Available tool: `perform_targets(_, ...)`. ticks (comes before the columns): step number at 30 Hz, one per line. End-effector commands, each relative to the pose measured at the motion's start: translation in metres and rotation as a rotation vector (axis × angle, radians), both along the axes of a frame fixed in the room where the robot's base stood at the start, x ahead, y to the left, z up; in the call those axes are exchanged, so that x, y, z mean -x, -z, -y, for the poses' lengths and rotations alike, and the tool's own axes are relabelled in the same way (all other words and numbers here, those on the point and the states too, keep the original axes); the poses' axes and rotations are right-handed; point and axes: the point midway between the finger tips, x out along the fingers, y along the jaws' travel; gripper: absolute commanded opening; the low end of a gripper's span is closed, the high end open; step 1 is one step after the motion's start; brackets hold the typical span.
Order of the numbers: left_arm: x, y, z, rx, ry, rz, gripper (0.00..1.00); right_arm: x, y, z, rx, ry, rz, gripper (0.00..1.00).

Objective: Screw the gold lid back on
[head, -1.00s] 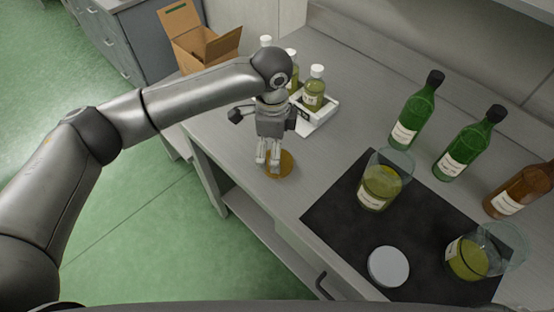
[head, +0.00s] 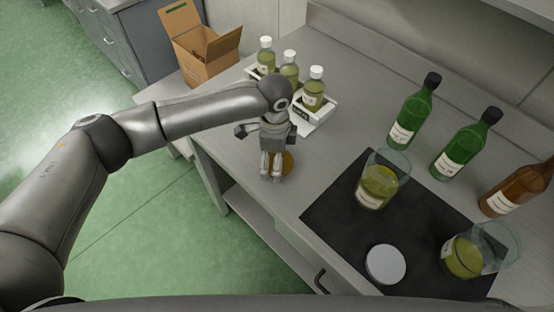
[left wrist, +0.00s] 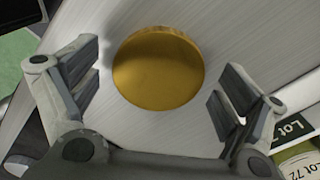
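The gold lid (head: 288,161) lies flat on the grey counter near its front left edge. In the left wrist view the whole round lid (left wrist: 158,67) shows between the fingers. My left gripper (head: 271,177) points down over the lid and hides part of it in the head view. Its fingers are spread, one on each side of the lid, with nothing held. Two glass jars with olive-green contents stand on the dark mat: one near its back (head: 377,188) and one at its right (head: 464,258). Neither shows a gold lid. My right gripper is not in view.
A silver-grey lid (head: 385,264) lies on the dark mat (head: 335,213). Green bottles (head: 410,118) (head: 465,145) and a brown bottle (head: 514,190) stand at the right. Small white-capped bottles (head: 313,92) stand in a white holder (head: 322,114) behind my gripper. A cardboard box (head: 205,58) is farther back.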

Motion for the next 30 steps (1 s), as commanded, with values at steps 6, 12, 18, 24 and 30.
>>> perform_targets(6,0.000,0.000,0.000,0.000,0.000,0.000,0.59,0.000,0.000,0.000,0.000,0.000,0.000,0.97)
perform_targets(12,0.000,0.000,0.000,0.000,0.000,0.000,0.57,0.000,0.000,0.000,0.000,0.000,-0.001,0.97)
perform_targets(18,0.000,-0.003,0.000,0.001,0.000,0.001,0.57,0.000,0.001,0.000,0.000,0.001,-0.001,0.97)
perform_targets(24,-0.001,-0.022,0.000,0.001,0.000,0.003,0.57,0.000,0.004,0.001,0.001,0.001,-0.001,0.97)
perform_targets(30,0.017,-0.050,-0.004,0.002,0.004,0.003,0.57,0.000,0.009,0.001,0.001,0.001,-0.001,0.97)
